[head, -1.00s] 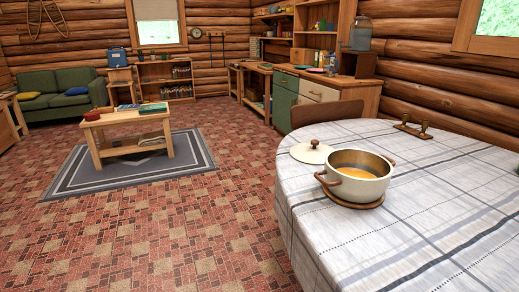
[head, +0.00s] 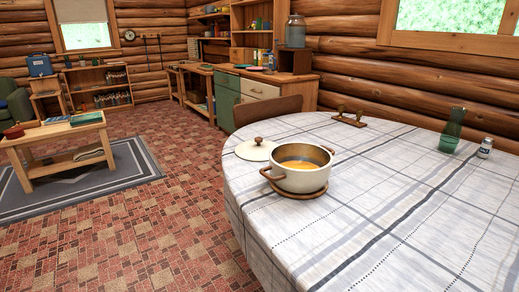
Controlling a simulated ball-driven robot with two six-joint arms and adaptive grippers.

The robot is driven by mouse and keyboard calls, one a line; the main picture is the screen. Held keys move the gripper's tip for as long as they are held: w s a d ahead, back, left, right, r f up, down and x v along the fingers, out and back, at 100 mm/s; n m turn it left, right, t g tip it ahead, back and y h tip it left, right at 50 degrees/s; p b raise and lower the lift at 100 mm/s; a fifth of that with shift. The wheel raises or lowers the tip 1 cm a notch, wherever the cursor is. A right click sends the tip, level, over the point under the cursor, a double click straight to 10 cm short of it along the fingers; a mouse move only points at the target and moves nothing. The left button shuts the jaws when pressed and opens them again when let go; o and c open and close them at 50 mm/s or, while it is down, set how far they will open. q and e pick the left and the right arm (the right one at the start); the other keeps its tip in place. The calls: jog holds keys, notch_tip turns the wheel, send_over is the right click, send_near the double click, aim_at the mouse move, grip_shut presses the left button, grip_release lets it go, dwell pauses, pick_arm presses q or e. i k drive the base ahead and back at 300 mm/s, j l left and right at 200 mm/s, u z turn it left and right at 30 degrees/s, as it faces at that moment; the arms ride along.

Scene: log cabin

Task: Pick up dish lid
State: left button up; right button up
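The dish lid (head: 256,149) is round and cream-coloured with a small brown knob on top. It lies on the checked tablecloth near the table's left edge, just behind and left of the dish. The dish (head: 303,178) is a cream pot with brown handles and an orange-yellow filling, uncovered, on a round wooden trivet (head: 296,194). The dish hides a little of the lid's right side or stands very close to it; I cannot tell if they touch. Neither of my grippers is in the head view.
The round table (head: 400,215) fills the lower right. A wooden holder (head: 349,120), a green glass (head: 449,141) and a small shaker (head: 485,148) stand farther back. A brown chair (head: 267,110) is behind the table. Brick-patterned floor (head: 160,225) is clear to the left.

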aim_at(257, 150)
jog(key=z, duration=1.1)
jog(key=i+j+z, duration=0.1)
jog(key=j+z, duration=0.7)
jog(key=j, duration=0.15)
jog(key=j+z, duration=0.4)
jog(key=j, duration=0.15)
jog(key=k+j+z, duration=0.1)
jog(key=j+z, duration=0.3)
